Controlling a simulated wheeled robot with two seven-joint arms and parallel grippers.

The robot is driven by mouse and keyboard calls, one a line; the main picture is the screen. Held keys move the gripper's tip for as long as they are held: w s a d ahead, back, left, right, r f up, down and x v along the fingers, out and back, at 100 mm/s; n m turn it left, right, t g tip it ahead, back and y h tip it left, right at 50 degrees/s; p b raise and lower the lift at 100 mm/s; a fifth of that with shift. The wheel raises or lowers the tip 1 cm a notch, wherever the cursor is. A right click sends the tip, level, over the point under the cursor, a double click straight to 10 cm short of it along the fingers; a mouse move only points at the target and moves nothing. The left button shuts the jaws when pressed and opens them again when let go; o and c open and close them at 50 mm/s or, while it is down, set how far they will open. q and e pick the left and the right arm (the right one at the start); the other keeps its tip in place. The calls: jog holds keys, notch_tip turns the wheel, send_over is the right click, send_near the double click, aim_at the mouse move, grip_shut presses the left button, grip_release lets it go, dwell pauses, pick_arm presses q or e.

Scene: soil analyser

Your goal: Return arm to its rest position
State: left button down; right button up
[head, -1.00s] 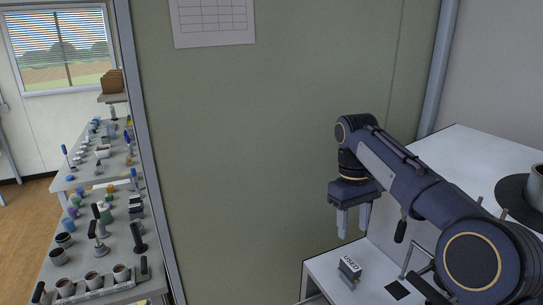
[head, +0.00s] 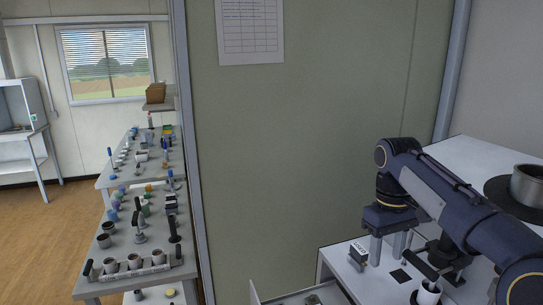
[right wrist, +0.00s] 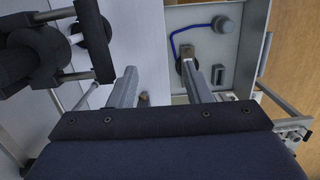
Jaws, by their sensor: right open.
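My right gripper (head: 387,246) hangs at the end of my dark blue right arm, on the right side of the head view. Its two grey fingers point down, apart and empty, above the white bench top (head: 322,262). In the right wrist view the open fingers (right wrist: 160,85) stand apart with nothing between them. The small box marked USED (head: 358,257) is just left of the fingers in the head view. My left gripper is in neither view.
A dark square (head: 401,276) and a cup (head: 428,293) are beside the gripper. A pot (head: 528,184) stands on a dark disc at right. A green-grey panel (head: 310,130) rises behind. A long bench (head: 150,244) with several cups stands at left, beyond open floor (head: 40,240).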

jog(key=s+a+f+m+t+y, duration=0.1)
jog(key=s+f, duration=0.3)
jog(key=s, duration=0.5)
jog(key=s+a+f+m+t+y, duration=0.1)
jog(key=s+f+m+t, duration=0.1)
jog(key=s, duration=0.6)
jog(key=s+a+f+m+t+y, duration=0.1)
jog(key=s+f+m+t+y, duration=0.1)
jog(key=s+f, duration=0.3)
jog(key=s+t, duration=0.1)
jog(key=s, duration=0.3)
jog(key=shift+s+a+f+m+t, duration=0.3)
jog(key=shift+t, duration=0.1)
